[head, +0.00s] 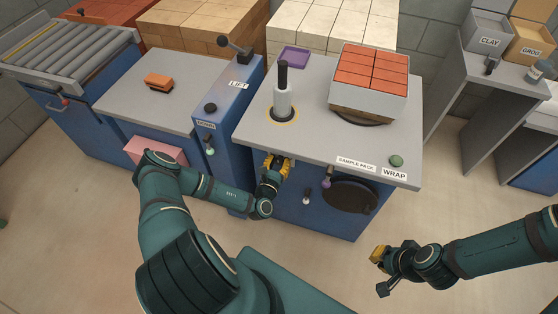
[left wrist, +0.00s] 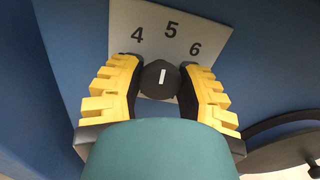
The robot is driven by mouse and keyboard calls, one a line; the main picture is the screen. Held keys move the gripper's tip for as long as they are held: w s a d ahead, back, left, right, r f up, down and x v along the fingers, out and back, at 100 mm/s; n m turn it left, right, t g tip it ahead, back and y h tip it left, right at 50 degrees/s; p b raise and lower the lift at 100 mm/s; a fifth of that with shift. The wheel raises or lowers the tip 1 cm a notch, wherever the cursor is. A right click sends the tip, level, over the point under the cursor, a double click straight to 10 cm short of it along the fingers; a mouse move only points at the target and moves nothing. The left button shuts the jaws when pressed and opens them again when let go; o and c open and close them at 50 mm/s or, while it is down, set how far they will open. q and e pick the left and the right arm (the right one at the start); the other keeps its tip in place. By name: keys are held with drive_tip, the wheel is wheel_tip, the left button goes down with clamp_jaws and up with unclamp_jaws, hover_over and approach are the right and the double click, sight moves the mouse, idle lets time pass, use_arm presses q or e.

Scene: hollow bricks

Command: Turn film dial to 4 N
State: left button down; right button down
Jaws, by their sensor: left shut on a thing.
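The film dial (left wrist: 161,79) is a dark knob with a white mark, on a light plate (left wrist: 200,22) printed 4, 5 and 6. The mark points nearly straight up in the left wrist view, closer to the 5 than to the 4 or 6. My left gripper (left wrist: 158,88) has its yellow fingers on either side of the dial, shut on it. In the head view my left gripper (head: 275,166) is at the blue front of the wrap bench, hiding the dial. My right gripper (head: 380,270) is over open floor at lower right, away from the bench; its finger spacing is unclear.
The wrap bench's grey top (head: 310,110) overhangs the dial. It carries a film roll (head: 283,100), a brick pack (head: 368,85) and a green button (head: 396,160).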

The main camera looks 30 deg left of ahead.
use_arm(q)
drive_tip(key=n+p, duration=0.1)
drive_tip(key=n, duration=0.2)
drive_tip(key=shift+n+p, duration=0.75)
drive_tip(key=shift+n, duration=1.55)
drive_tip(key=c, duration=0.5)
unclamp_jaws()
drive_tip(key=shift+s, duration=0.15)
drive_tip(key=v, duration=1.1)
drive_tip(key=shift+s, duration=0.4)
